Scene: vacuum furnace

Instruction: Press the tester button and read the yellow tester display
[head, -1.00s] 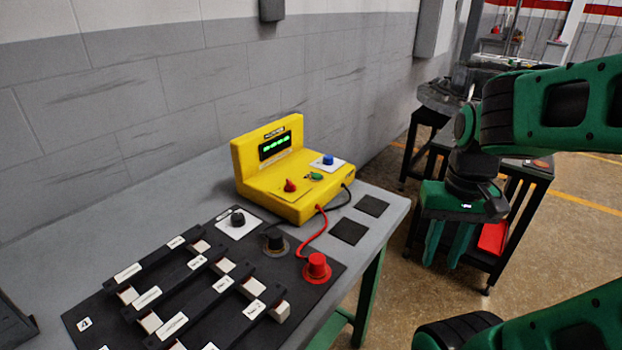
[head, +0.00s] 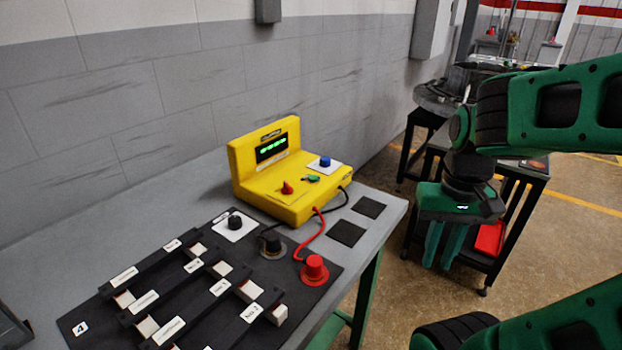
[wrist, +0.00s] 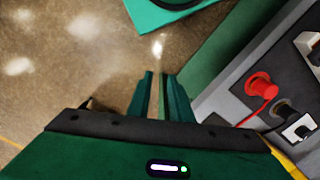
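The yellow tester (head: 293,197) stands on the grey bench against the wall. Its dark display (head: 271,148) shows green characters too small and blurred to read. On its sloped front are a blue button-like knob (head: 325,161) on a white plate, a small green part (head: 310,179) and a red pointer knob (head: 287,188). Which one is the tester button I cannot tell for certain. My gripper (head: 436,268) hangs fingers down, right of the bench and apart from the tester. In the wrist view its fingers (wrist: 158,75) show a narrow empty gap over the floor.
Red (head: 314,269) and black (head: 272,243) terminals with leads to the tester sit on a black board with labelled bars. A black knob (head: 235,222) on a white plate is nearby. Two dark pads (head: 347,233) lie at the bench's right edge. A dark cart stands behind my gripper.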

